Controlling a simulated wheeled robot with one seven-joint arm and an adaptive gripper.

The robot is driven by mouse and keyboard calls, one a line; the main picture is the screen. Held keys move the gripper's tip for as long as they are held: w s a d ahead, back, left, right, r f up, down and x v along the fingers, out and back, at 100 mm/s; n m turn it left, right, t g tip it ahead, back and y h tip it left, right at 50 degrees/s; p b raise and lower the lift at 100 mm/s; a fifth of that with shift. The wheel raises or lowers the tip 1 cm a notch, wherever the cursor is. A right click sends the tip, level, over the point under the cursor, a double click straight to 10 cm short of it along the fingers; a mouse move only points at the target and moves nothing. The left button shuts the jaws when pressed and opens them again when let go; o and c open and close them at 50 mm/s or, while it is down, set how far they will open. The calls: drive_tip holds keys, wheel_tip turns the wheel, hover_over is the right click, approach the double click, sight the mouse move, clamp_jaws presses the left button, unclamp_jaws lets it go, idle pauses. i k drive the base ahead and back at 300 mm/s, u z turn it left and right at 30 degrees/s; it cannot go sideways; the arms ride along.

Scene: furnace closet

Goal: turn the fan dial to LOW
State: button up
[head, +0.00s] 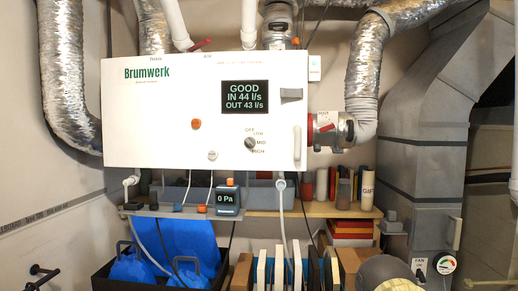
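The fan dial (250,143) is a small dark round knob on the front of the white Brumwerk unit (150,115), right of its middle. The labels OFF, LOW, MID and HIGH run around its upper and right side. The knob is too small to tell which label it points at. Above it a black display (245,97) reads GOOD, IN 44 l/s, OUT 43 l/s.
An orange-red button (196,124) and a white handle (297,143) are on the unit. Silver ducts (365,70) flank the unit.

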sight(250, 142)
drive_tip(key=z, duration=0.55)
drive_tip(key=k, duration=1.15)
drive_tip(key=u, duration=0.15)
drive_tip(key=i, duration=0.55)
drive_tip(key=u, duration=0.85)
drive_tip(key=i, duration=0.7)
drive_tip(key=z, duration=0.45)
drive_tip(key=i, duration=0.75)
drive_tip(key=z, duration=0.65)
